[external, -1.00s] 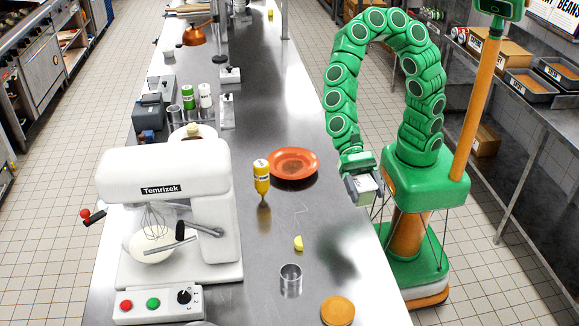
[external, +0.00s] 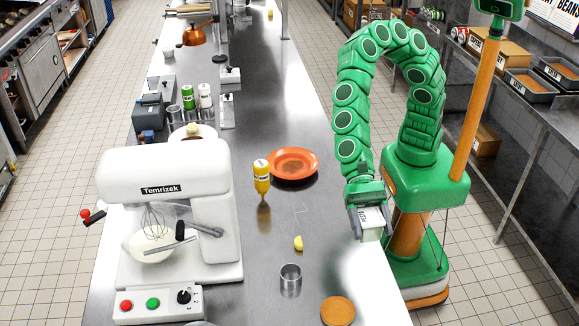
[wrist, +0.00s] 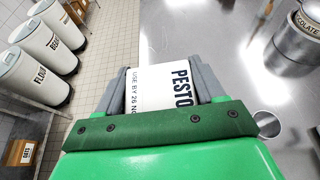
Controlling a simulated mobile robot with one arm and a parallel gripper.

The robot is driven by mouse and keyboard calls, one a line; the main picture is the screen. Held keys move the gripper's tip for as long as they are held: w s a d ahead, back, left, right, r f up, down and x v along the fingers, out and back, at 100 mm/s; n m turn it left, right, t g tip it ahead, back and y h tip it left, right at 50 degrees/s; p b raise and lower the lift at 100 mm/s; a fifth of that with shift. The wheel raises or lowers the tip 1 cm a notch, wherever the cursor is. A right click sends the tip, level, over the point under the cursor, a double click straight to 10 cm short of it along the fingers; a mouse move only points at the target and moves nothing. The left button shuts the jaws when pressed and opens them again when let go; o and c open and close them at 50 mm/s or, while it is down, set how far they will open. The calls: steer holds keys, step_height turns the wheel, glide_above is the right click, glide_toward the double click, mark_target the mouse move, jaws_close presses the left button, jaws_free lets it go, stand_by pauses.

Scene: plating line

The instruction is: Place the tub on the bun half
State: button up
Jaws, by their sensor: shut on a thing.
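The tub (external: 373,226) is white with a dark label; in the wrist view the tub (wrist: 150,90) reads PESTO. My gripper (external: 369,221) is shut on it, with one grey finger on each side. It holds the tub in the air at the right edge of the steel counter. The bun half (external: 338,310) is a flat orange-brown disc lying on the counter near the bottom of the external view. It is below and left of my gripper in that picture, apart from the tub. I cannot see the bun half in the wrist view.
A white mixer (external: 215,200) stands at the left. The counter around the bun half is mostly clear.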

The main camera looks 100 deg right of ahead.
steer(key=w+a+f, duration=0.2)
steer(key=a+f, duration=0.1)
steer(key=w+a+f, duration=0.3)
steer(key=a, duration=0.1)
steer(key=w+a+f, duration=0.3)
steer(key=shift+w+a, duration=0.25)
steer(key=shift+a, duration=0.05)
steer(key=shift+w+a+f, duration=0.1)
steer(key=shift+a+f, duration=0.1)
steer(key=shift+f, duration=0.2)
steer(key=shift+w+f, duration=0.1)
steer(key=shift+f, duration=1.5)
steer(key=shift+f, duration=0.15)
steer(key=o, duration=1.2)
